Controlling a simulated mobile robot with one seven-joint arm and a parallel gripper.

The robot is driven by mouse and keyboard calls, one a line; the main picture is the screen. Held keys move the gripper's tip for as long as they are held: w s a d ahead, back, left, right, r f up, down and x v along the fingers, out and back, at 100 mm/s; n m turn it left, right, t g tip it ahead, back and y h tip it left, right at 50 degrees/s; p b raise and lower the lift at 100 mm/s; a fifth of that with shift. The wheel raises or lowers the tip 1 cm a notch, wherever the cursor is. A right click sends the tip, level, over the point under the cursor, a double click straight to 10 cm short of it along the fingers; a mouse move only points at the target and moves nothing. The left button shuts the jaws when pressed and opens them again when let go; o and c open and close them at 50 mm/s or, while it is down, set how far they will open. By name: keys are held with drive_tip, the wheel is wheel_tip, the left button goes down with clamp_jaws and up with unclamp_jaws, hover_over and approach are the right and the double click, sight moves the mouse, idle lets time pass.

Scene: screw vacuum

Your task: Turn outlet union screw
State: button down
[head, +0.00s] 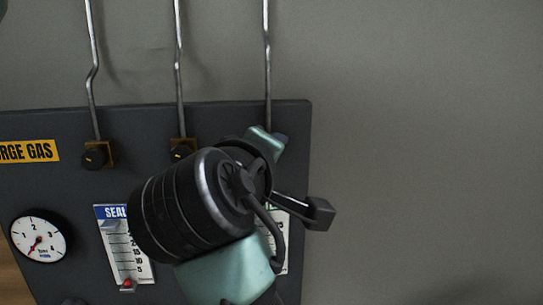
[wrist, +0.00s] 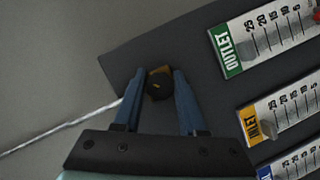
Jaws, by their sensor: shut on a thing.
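The outlet union screw (wrist: 160,88) is a round black knob on a brass-coloured fitting near the panel's corner in the wrist view. My gripper (wrist: 158,76) has one blue finger on each side of the knob and is shut on it. The green OUTLET flow meter (wrist: 262,34) is at the upper right of that view. In the head view my wrist (head: 200,200) covers the outlet union and most of its meter, so the grip is hidden there.
The dark panel (head: 60,185) bears two similar black knobs with brass fittings, the left (head: 95,155) and the middle (head: 181,152). Thin metal pipes rise from the fittings. A round gauge (head: 40,238) and a SEAL meter (head: 122,245) sit lower. Bare wall (head: 430,150) lies right.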

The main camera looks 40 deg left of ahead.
drive_tip(key=shift+r, duration=0.25)
drive_tip(key=c, duration=0.8)
unclamp_jaws()
drive_tip(key=o, duration=0.3)
drive_tip(key=shift+w+a+f, duration=0.15)
drive_tip(key=shift+f, duration=0.05)
drive_tip(key=shift+o, duration=0.2)
drive_tip(key=v, duration=1.3)
drive_tip(key=shift+b, duration=0.3)
